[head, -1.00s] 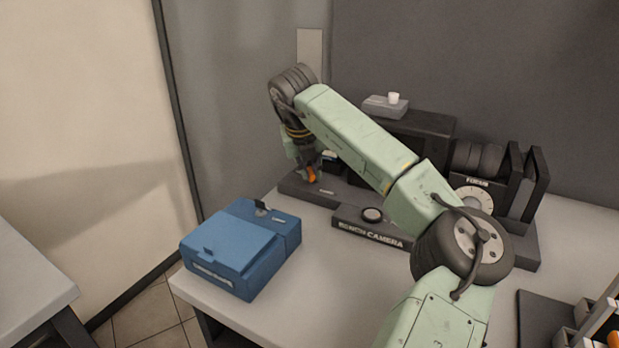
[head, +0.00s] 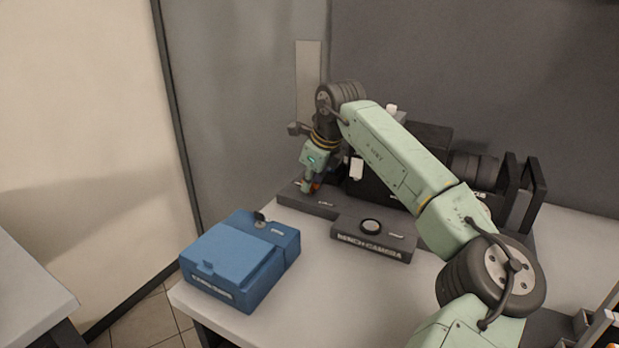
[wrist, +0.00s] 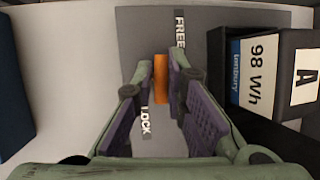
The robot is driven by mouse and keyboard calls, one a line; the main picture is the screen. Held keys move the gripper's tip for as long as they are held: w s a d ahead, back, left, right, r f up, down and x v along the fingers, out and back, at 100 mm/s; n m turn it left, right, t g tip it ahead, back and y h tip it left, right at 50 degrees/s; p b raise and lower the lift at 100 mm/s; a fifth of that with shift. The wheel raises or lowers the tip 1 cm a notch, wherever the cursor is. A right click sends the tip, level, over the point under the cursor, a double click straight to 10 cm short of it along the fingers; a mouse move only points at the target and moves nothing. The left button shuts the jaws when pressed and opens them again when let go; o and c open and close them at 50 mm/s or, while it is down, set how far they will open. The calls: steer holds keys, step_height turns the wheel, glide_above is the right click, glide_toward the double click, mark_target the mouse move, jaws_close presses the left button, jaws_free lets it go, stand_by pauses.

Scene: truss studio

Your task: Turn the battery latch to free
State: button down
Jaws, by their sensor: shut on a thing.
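The orange battery latch (wrist: 160,78) stands between my gripper's fingers (wrist: 157,80) in the wrist view. My gripper is shut on it. The latch sits on a grey base plate (wrist: 220,150) with a FREE label (wrist: 180,29) on one side and a LOCK label (wrist: 146,120) on the other. Which label the latch points to is hard to tell. A battery block (wrist: 258,72) marked 98 Wh is right of the latch.
A blue case (head: 225,258) stands on the table's front left. A dial stand with dark plates (head: 520,190) is at the right. Table between case and base (head: 300,290) is clear.

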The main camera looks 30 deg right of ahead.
steer(key=shift+d+r+n, duration=0.15)
steer(key=shift+d+n, duration=0.05)
steer(key=shift+n, duration=0.3)
steer(key=c, duration=1.7)
jaws_free()
steer(key=shift+o, duration=0.2)
steer(key=shift+y, duration=0.3)
steer(key=shift+a, duration=0.1)
steer(key=v, duration=1.1)
steer(key=shift+s+r, duration=0.2)
steer(key=shift+r, duration=0.15)
steer(key=shift+s+f, duration=0.1)
